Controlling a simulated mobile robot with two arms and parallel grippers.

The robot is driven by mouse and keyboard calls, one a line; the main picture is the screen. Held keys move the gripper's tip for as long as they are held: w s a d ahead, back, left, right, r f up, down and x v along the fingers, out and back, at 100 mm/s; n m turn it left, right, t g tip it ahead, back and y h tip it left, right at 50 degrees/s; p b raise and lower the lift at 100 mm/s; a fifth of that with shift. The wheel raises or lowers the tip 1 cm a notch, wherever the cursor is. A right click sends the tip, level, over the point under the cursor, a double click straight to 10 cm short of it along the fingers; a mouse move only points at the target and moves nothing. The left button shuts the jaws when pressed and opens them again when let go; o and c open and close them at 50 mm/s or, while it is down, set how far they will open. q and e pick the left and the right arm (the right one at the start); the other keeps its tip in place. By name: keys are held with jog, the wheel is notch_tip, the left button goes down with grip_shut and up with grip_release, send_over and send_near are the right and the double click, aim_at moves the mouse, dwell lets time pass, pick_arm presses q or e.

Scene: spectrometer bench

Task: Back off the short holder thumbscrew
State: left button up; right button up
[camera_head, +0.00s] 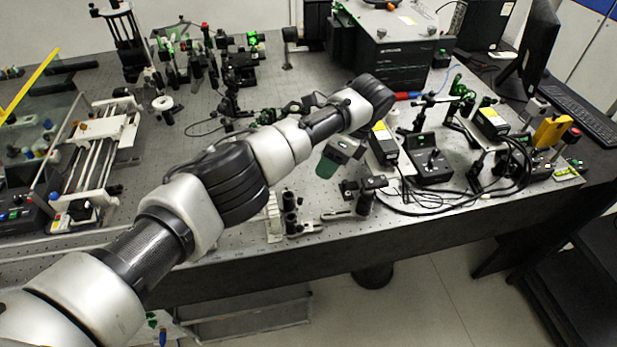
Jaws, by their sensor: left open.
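My left arm reaches in from the lower left across the bench, and its wrist bends down near the front edge. My left gripper (347,158) hangs there and is open, with nothing seen between its fingers. Its fingertips are small and hard to make out against the dark parts below. A short black holder (366,204) stands upright just below and right of it. More short black holders (290,222) stand to its left by the front edge. The thumbscrew is too small to tell on any of them. My right gripper is not in view.
A pale rack (273,217) and a flat metal clamp (337,215) lie by the front edge. Looped black cables (450,207) and control boxes (433,166) crowd the right. A large black box (390,60) stands behind. The perforated bench top left of the arm has free room.

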aim_at(302, 200)
pick_arm(q)
jog(key=p+x, duration=0.2)
jog(key=x, duration=0.8)
jog(key=shift+a+f, duration=0.2)
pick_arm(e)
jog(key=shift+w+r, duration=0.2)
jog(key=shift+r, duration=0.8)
pick_arm(q)
grip_shut()
jog(key=t+p, duration=0.1)
jog(key=p, duration=0.1)
jog(key=t+p, duration=0.1)
jog(key=p, duration=0.2)
jog(key=t+p, duration=0.2)
jog(key=p, duration=0.1)
jog(key=shift+s+r+n+h, duration=0.3)
jog(key=shift+s+r+n, duration=0.05)
jog(key=shift+r+n, duration=0.05)
jog(key=shift+f+t+p, duration=0.1)
jog(key=shift+t+p, duration=0.2)
jog(key=shift+t, duration=0.1)
jog(key=shift+f+t, duration=0.2)
jog(key=shift+t, duration=0.1)
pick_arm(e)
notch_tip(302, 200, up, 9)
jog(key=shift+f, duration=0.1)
